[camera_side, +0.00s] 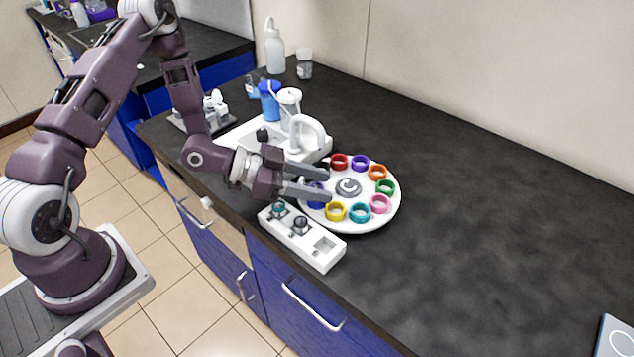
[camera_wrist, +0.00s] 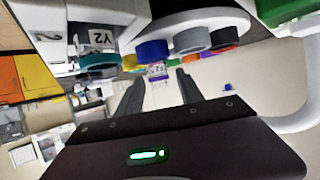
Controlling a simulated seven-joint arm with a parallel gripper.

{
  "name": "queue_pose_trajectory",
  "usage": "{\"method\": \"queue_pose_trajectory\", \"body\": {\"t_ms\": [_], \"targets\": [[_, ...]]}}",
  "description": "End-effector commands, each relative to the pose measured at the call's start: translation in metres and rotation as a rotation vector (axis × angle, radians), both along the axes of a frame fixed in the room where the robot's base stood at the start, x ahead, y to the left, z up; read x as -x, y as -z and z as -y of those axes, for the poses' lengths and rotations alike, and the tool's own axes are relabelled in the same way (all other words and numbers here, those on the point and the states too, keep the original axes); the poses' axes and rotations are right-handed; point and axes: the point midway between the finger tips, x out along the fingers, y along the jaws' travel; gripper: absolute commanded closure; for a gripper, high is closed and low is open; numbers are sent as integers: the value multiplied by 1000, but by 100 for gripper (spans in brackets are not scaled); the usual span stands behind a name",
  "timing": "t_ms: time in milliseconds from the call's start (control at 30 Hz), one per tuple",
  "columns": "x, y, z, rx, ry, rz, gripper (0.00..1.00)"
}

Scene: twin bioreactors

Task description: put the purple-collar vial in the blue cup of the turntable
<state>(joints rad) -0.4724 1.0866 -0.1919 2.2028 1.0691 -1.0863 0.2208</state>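The purple-collar vial (camera_wrist: 157,71) shows small in the wrist view, in the gap between my two fingers, with a pale label and room visible beside it. I cannot make it out for sure in the side view. My gripper (camera_side: 328,184) is open, its fingers apart and level over the near left edge of the turntable (camera_side: 349,222). It also shows in the wrist view (camera_wrist: 160,78). The blue cup (camera_side: 316,198) is partly hidden under the nearer finger; it shows close by in the wrist view (camera_wrist: 153,50). I cannot tell whether the vial touches that cup.
A white rack (camera_side: 327,262) in front of the turntable holds a teal-collar vial (camera_side: 279,208) and a dark-collared one (camera_side: 301,224); its right socket is empty. A white bioreactor unit (camera_side: 312,150) stands close behind my gripper.

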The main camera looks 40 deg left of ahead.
Motion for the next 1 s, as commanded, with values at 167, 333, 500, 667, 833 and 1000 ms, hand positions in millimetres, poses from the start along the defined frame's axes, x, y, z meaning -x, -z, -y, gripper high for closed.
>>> {"method": "queue_pose_trajectory", "body": {"t_ms": [167,333,500,667,833,1000], "targets": [[0,0,0,0,0,0,56],[5,-6,-6,0,-2,-2,56],[30,-22,-33,-1,-6,1,56],[57,-38,-60,-1,-5,1,56],[74,-47,-76,1,-2,1,56],[78,-49,-80,-9,0,-2,56]]}}
